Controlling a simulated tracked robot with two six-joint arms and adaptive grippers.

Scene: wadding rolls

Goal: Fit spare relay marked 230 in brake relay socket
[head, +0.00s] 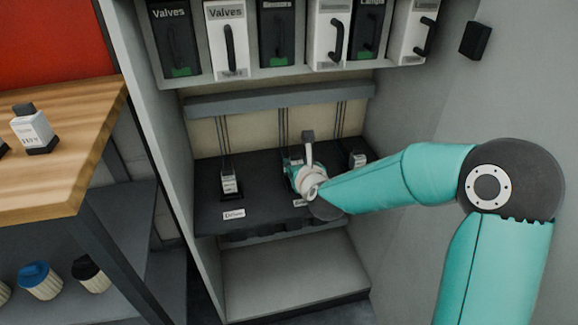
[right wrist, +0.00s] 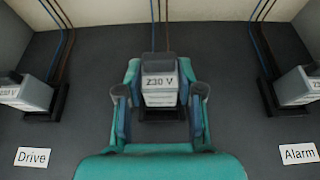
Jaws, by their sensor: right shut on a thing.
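In the right wrist view a pale relay with a dark top, marked 230 V (right wrist: 160,88), is between the fingers of my right gripper (right wrist: 160,76), which is shut on it. It is upright at the middle socket (right wrist: 162,114), whose dark base shows below it; I cannot tell whether it is fully seated. In the head view my right gripper (head: 297,168) is at the middle of the dark shelf and hides most of this relay. The label of the middle socket is hidden or unreadable. My left gripper is not in view.
Relays stand in the Drive socket (right wrist: 40,100) at left and the Alarm socket (right wrist: 288,98) at right, with cables behind. The cabinet's side wall (head: 150,110) is left. Another relay (head: 33,130) stands on the wooden bench (head: 70,150). Bins (head: 228,40) line the shelf above.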

